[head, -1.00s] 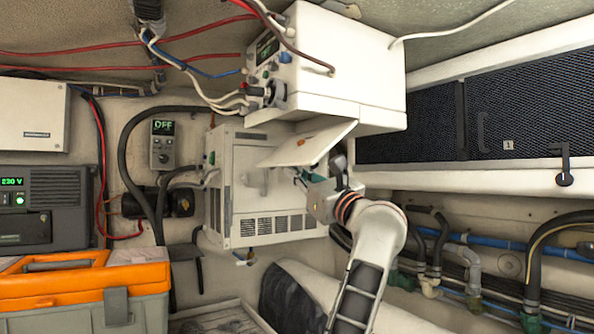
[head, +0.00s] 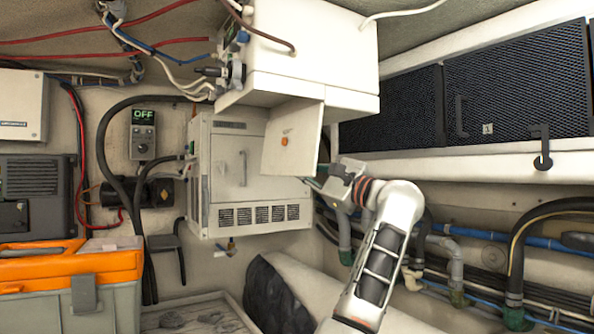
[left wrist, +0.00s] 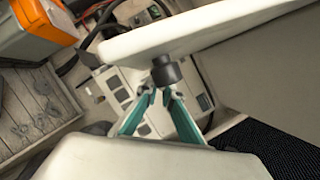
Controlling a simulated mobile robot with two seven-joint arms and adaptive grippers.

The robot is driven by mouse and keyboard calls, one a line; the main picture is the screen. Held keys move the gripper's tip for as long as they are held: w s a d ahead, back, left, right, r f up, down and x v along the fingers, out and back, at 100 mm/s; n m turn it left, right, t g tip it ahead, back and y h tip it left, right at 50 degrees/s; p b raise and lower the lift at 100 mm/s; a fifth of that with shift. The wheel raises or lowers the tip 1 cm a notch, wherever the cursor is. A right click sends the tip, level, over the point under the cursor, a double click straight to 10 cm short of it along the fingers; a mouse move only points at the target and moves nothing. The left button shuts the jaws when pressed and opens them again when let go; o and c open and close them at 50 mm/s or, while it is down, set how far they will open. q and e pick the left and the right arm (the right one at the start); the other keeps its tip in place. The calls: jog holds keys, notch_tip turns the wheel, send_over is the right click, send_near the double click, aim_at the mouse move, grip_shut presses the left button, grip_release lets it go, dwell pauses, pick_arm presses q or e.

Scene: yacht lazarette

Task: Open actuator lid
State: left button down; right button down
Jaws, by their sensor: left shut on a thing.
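The lid (head: 290,150), a white panel with a small orange mark, hangs steeply below the front of the large white box (head: 315,40). The lid's hinge and the opening behind it are hidden. My left gripper (head: 316,184) is beside the lid's lower right edge. In the left wrist view, its teal fingers (left wrist: 162,94) are shut on a black knob (left wrist: 165,72) on the face of the pale lid (left wrist: 190,35). The knob is hidden in the head view. My right gripper is in neither view.
A vented white cabinet (head: 225,165) stands behind the lid. A control with an OFF display (head: 143,132) hangs on the wall. An orange toolbox (head: 70,265) is at lower left. Mesh-fronted lockers (head: 515,85) and hoses (head: 470,240) are at right.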

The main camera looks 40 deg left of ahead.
pick_arm(q)
jog(key=shift+w+d+r, duration=0.1)
jog(key=shift+w, duration=0.1)
dwell(0.4)
jog(key=c, duration=2.2)
grip_release()
jog(key=v, duration=1.2)
